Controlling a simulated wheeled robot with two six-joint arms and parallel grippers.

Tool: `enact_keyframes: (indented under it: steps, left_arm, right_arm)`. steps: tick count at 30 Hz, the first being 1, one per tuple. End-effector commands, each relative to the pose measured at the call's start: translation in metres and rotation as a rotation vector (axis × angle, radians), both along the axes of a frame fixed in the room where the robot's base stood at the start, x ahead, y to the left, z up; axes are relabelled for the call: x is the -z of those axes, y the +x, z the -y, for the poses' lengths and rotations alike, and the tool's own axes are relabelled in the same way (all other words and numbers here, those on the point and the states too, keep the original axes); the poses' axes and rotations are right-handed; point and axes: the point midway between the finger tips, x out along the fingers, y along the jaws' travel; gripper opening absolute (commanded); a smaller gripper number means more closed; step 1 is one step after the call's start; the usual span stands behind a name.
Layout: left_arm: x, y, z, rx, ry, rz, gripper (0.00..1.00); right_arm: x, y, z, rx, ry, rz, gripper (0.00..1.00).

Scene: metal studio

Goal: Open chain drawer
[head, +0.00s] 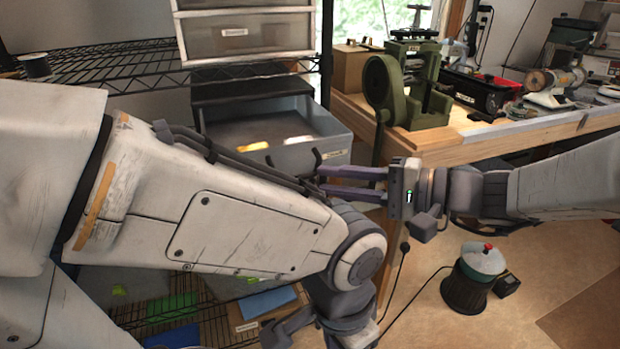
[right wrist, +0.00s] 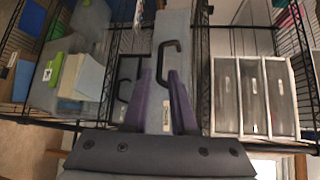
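A grey drawer (head: 276,129) in the wire rack stands pulled out in the head view, with its inside visible from above. Its front has a small label, too small to read, and a dark handle (head: 318,160). My right gripper (head: 322,181) is just in front of the drawer front, its two purple fingers apart.
A white drawer unit (head: 246,35) stands on the rack above, also in the right wrist view (right wrist: 254,97). A workbench (head: 470,142) with green machinery (head: 408,85) is at the right.

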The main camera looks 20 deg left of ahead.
Motion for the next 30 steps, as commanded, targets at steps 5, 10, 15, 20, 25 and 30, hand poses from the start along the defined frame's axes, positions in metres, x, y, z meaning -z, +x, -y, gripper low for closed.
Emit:
enact_keyframes:
  steps: [5,10,15,20,25,30]
  left_arm:
    - [0.001,0.000,0.000,0.000,0.000,0.000,0.50]
    - [0.001,0.000,0.000,0.000,0.000,0.000,0.50]
    - [0.001,0.000,0.000,0.000,0.000,0.000,0.50]
    - [0.001,0.000,0.000,0.000,0.000,0.000,0.50]
    - [0.001,0.000,0.000,0.000,0.000,0.000,0.50]
    - [0.001,0.000,0.000,0.000,0.000,0.000,0.50]
  right_arm:
    - [-0.005,-0.001,0.030,0.004,0.000,0.002,0.25]
    - [-0.006,-0.003,0.041,-0.001,0.001,0.000,0.25]
    - [-0.006,-0.003,0.042,-0.002,0.000,0.000,0.25]
    - [-0.005,-0.003,0.042,-0.002,-0.006,-0.003,0.25]
    - [0.039,-0.014,0.056,-0.010,-0.179,-0.054,0.25]
    - [0.134,-0.039,0.116,-0.010,-0.604,-0.119,0.25]
